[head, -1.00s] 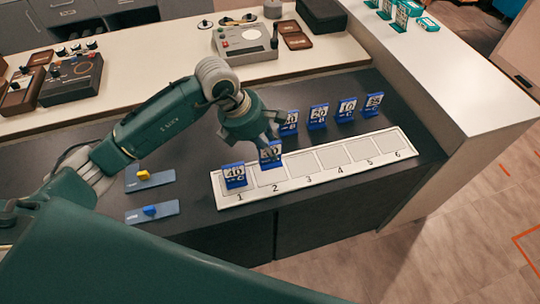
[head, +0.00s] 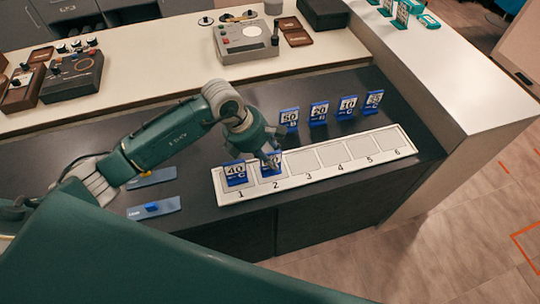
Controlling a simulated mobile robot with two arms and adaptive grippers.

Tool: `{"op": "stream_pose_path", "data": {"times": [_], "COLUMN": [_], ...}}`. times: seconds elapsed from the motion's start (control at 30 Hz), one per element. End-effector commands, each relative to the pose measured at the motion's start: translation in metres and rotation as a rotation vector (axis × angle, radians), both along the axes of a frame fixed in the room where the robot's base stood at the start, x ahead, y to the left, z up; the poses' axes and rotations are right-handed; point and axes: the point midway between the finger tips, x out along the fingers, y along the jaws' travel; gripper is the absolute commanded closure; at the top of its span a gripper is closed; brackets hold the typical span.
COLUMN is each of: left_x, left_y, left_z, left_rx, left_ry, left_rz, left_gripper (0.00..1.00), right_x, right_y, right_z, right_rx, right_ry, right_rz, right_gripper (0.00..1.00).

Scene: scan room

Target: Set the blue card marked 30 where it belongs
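A blue card, its number partly covered by a finger, stands upright in slot 2 (head: 271,171) of the white numbered strip (head: 296,182); I take it for the card marked 30. My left gripper (head: 275,147) is right at this card from above and behind, with one finger in front of its face. Whether the fingers press on the card or stand apart from it is unclear. A blue card marked 40 (head: 235,174) stands in slot 1. Slots 3 to 6 are empty. My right gripper is not in view.
Several blue cards stand in a row behind the strip, including one marked 20 (head: 319,112) and one marked 10 (head: 347,108). Green cards (head: 402,14) stand on the white counter at the back right.

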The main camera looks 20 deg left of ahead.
Motion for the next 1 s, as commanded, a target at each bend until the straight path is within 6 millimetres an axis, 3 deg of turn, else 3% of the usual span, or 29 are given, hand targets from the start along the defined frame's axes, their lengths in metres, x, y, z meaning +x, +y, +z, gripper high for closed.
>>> {"op": "stream_pose_path", "data": {"times": [0.37, 0.8, 1.0], "left_x": [0.0, -0.019, -0.024], "left_y": [0.001, 0.03, 0.037], "left_z": [0.007, 0.087, 0.109], "left_rx": [0.0, 0.002, 0.0], "left_ry": [-0.001, -0.005, -0.002], "left_rz": [0.0, 0.0, -0.001], "left_gripper": [0.66, 0.66, 0.66], "right_x": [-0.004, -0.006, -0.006], "right_y": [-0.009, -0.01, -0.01], "right_z": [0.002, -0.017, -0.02], "right_rx": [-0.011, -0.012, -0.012], "right_ry": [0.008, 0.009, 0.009], "right_rz": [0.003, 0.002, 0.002], "right_gripper": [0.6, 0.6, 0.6]}}
